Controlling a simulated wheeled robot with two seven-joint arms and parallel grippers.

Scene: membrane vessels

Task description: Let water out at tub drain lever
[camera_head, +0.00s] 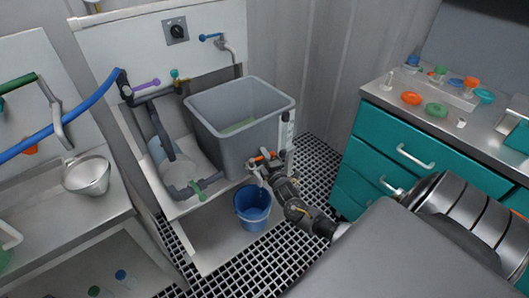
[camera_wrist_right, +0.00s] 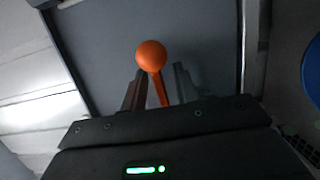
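The grey tub (camera_head: 238,140) stands on the bench in the middle of the head view. Its drain lever is orange (camera_head: 262,157) and sits low on the tub's front right side, just above a blue bucket (camera_head: 253,206). My right gripper (camera_head: 262,172) is at the lever. In the right wrist view the orange lever knob (camera_wrist_right: 151,56) and its stem rise between the two fingers of the right gripper (camera_wrist_right: 160,88). The fingers stand apart with a gap on each side of the stem. My left gripper is not in view.
A teal cabinet (camera_head: 400,165) with a metal top and several small coloured caps stands at right. At left are a counter with a metal funnel (camera_head: 87,175) and a blue hose (camera_head: 70,120). A black grid floor (camera_head: 315,165) lies between.

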